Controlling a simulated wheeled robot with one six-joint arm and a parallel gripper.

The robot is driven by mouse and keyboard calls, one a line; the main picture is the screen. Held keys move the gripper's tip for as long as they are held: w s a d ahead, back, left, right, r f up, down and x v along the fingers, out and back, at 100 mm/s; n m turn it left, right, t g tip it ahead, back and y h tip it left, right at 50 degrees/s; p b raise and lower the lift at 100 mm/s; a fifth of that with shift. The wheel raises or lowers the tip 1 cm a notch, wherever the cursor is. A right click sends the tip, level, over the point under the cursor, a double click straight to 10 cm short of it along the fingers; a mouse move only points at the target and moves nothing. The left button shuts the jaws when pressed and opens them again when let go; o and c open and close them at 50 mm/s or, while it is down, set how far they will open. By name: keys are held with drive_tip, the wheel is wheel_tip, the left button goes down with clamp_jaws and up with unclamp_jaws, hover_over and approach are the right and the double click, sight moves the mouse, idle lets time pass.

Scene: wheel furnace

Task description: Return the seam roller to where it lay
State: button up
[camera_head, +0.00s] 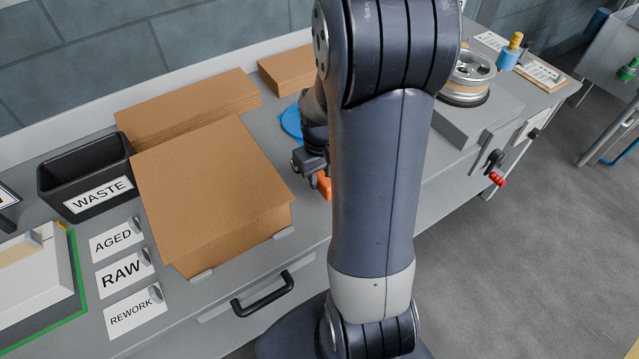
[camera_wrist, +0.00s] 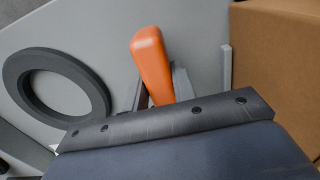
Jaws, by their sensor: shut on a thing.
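The seam roller shows as an orange handle (camera_wrist: 152,62) in the wrist view. It sticks out from between the fingers of my gripper (camera_wrist: 160,94), which is shut on it. Its roller end is hidden behind my gripper. In the head view a bit of the orange handle (camera_head: 324,185) shows beside my gripper (camera_head: 313,168), to the right of the brown stack. My arm hides most of that area. I cannot tell whether the roller touches the grey bench.
A stack of brown sheets (camera_head: 215,190) stands close to the left of my gripper in the head view. A dark ring (camera_wrist: 27,98) lies on the grey surface in the wrist view. A blue round thing (camera_head: 291,122) lies behind my gripper. A wheel (camera_head: 470,75) stands at the right.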

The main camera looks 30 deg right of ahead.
sight(320, 174)
drive_tip(key=shift+f, duration=1.7)
drive_tip(key=shift+f, duration=0.1)
drive_tip(key=shift+f+b, duration=0.15)
drive_tip(key=shift+b, duration=0.15)
drive_tip(key=o, duration=1)
wheel_tip(320, 174, up, 13)
drive_tip(key=shift+f+p, duration=0.2)
drive_tip(key=shift+p, duration=0.4)
drive_tip(key=shift+f, duration=0.1)
